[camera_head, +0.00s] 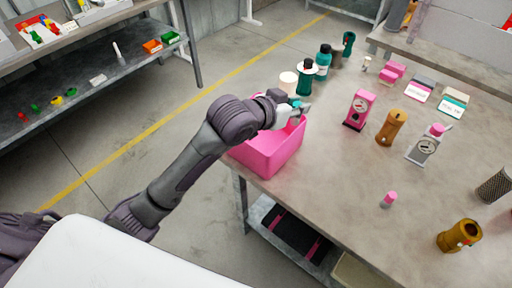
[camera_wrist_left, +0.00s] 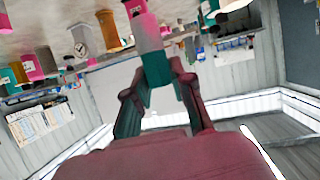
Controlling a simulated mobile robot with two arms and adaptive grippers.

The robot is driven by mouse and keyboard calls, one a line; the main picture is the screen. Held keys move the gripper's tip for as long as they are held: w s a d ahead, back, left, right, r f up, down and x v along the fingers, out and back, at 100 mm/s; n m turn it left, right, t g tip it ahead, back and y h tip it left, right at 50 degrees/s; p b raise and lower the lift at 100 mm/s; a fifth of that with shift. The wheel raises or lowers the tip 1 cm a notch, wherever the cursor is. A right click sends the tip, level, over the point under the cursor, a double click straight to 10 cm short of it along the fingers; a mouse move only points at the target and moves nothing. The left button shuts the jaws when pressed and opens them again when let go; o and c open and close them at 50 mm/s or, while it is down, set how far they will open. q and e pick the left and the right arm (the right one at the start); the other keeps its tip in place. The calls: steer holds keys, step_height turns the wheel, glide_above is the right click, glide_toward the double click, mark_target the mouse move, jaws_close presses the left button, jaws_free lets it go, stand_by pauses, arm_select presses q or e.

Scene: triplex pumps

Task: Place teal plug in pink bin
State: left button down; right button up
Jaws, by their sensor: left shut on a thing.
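The pink bin (camera_head: 262,160) stands at the near left edge of the workbench. My left gripper (camera_head: 297,108) is over the bin's far right rim, coming in from the left. It is shut on the teal plug (camera_head: 294,101), of which only a small teal part shows in the head view. In the left wrist view a teal and grey piece, the plug (camera_wrist_left: 156,68), sits between the two fingers of my left gripper (camera_wrist_left: 158,85). I cannot tell how far the plug is above the bin's floor. My right gripper is out of view.
A teal bottle (camera_head: 305,78) and a cream cylinder (camera_head: 288,84) stand just behind the bin. A pink gauge unit (camera_head: 359,109), a tan cylinder (camera_head: 391,127) and a small pink piece (camera_head: 389,199) are to the right. The bench middle is mostly clear.

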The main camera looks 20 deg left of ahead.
arm_select(q)
steer(key=w+a+f+m+h, duration=0.1)
steer(key=w+a+f, duration=0.2)
steer(key=a+f, duration=0.6)
steer(key=shift+a+f+m+g+h, duration=0.2)
steer(key=shift+f+m+g+h, duration=0.15)
steer(key=shift+f, duration=0.35)
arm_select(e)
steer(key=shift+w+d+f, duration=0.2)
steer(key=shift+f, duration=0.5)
arm_select(q)
steer(key=shift+f, duration=0.1)
steer(key=shift+f+b, duration=0.5)
steer(key=shift+b, duration=0.1)
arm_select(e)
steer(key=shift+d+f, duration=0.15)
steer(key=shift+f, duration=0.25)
arm_select(q)
steer(key=c, duration=1)
jaws_free()
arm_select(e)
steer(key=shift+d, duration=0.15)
